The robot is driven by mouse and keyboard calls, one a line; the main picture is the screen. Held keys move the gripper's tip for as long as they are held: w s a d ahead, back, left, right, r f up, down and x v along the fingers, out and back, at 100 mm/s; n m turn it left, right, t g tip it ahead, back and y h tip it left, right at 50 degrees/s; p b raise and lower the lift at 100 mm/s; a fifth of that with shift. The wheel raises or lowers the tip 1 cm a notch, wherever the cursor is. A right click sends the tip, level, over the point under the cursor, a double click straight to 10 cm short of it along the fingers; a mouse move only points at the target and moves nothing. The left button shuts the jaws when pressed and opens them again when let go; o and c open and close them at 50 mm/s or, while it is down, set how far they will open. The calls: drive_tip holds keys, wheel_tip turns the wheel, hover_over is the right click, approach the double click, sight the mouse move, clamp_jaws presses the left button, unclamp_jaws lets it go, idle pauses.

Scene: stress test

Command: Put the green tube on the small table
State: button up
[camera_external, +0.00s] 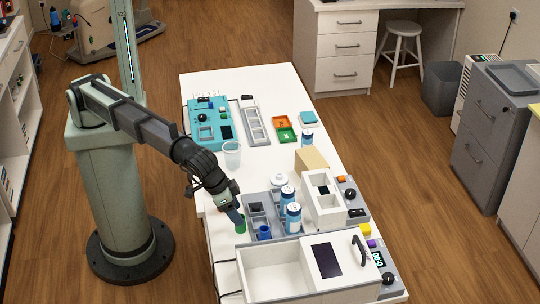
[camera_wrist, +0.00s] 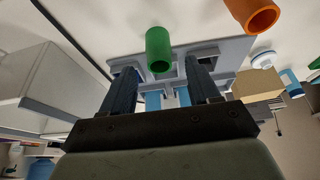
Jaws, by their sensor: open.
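The green tube (camera_external: 241,228) stands on the white table (camera_external: 220,246), at the left edge of a grey tray. My gripper (camera_external: 236,216) is right at the tube's top in the external view and hides part of it. In the wrist view, the green tube (camera_wrist: 159,46) lies ahead of and between the tips of my two open fingers (camera_wrist: 162,66). No grip on it shows. That view is turned over, with the table at the top. I cannot tell which surface is the small table.
A white box (camera_external: 262,270) stands in front. A clear beaker (camera_external: 232,154) stands behind my gripper. An orange tube (camera_wrist: 257,14) is close by in the wrist view.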

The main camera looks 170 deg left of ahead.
drive_tip(key=v, duration=0.7)
